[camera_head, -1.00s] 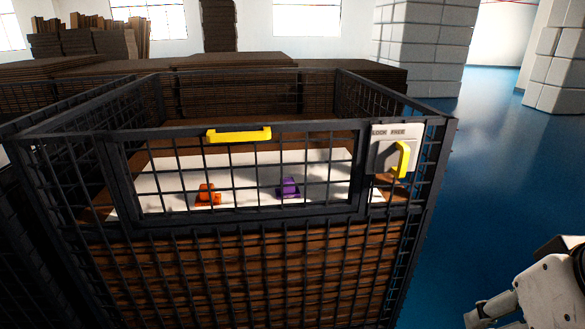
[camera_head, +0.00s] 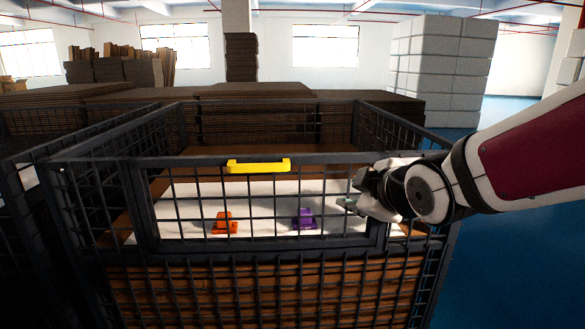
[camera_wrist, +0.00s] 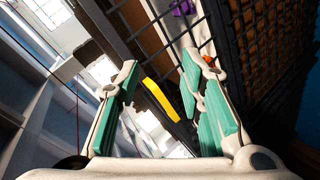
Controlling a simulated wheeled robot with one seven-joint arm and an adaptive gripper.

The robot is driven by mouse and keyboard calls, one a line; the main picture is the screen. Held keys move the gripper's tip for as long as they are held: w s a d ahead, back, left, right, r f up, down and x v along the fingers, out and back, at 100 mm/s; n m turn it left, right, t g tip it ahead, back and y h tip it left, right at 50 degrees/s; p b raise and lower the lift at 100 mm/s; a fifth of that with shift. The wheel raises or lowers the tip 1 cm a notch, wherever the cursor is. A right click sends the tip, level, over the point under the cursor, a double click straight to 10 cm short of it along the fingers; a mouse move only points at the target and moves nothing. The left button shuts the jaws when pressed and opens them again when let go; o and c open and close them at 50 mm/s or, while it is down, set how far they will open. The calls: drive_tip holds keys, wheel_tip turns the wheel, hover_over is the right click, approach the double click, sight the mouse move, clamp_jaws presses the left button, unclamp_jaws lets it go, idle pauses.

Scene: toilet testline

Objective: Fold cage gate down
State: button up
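The cage gate (camera_head: 152,210) is a dark mesh panel in the upper front of the cage, standing upright in its frame. A yellow handle (camera_head: 258,166) sits on its top bar. My gripper (camera_head: 347,203) is in front of the gate's right part, right of the handle and apart from it. In the wrist view, the yellow handle (camera_wrist: 161,100) shows between the two green-padded fingers of my gripper (camera_wrist: 160,65), which are spread and empty. The lock plate at the gate's right is hidden behind my arm in the head view.
Inside the cage, an orange object (camera_head: 224,223) and a purple object (camera_head: 304,219) rest on a white sheet (camera_head: 190,197). Another cage (camera_head: 25,210) stands close on the left. Flat brown stacks (camera_head: 250,93) lie behind. Blue floor (camera_head: 500,270) is open on the right.

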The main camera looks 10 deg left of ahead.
sight(260, 168)
drive_tip(key=w+a+n+t+y, duration=0.15)
drive_tip(key=a+n+y, duration=0.5)
drive_tip(key=a, duration=0.85)
drive_tip(key=w+a, duration=0.2)
drive_tip(key=w, duration=0.1)
drive_tip(key=w+a+f+n+h, duration=0.1)
drive_tip(key=w+a, duration=0.2)
drive_tip(key=w, duration=0.1)
drive_tip(key=w+a+f+n, duration=0.1)
drive_tip(key=w+a, duration=0.2)
drive_tip(key=w, duration=0.1)
drive_tip(key=shift+w+a+g+h, duration=0.2)
drive_tip(key=shift+w+g+h, duration=0.05)
clamp_jaws()
